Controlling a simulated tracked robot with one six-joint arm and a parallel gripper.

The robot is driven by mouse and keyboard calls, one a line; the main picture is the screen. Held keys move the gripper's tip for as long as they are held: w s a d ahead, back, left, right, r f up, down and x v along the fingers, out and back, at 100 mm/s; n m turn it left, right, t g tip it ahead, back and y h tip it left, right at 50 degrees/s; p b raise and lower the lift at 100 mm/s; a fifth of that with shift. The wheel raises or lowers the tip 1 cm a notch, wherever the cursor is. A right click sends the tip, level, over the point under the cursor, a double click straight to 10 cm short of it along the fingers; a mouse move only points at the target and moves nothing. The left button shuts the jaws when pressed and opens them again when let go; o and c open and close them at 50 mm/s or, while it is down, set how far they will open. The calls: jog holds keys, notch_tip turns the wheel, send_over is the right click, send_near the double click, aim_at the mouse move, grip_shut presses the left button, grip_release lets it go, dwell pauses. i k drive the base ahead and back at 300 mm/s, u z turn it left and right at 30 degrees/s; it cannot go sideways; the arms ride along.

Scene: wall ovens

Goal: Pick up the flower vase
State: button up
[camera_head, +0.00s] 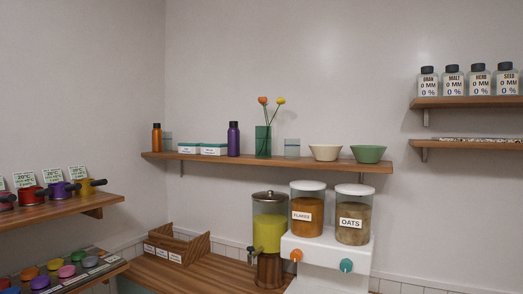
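The flower vase (263,142) is a green, see-through vessel with an orange and a yellow flower on thin stems rising from it. It stands upright on the wooden wall shelf (225,160) in the middle of the view. A purple bottle (233,139) stands close on its left and a clear glass (292,149) on its right. My gripper is not in view.
Bowls (325,152), small boxes (213,149) and an orange bottle (156,137) share the shelf. Below stand a drink dispenser (269,225) and jars of flakes (307,212) and oats (353,218). Side shelves hold pots (55,189) and labelled jars (453,82).

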aim_at(263, 134)
jog(key=i, duration=0.4)
jog(key=u, duration=2.2)
jog(key=i, duration=1.9)
jog(key=u, duration=0.05)
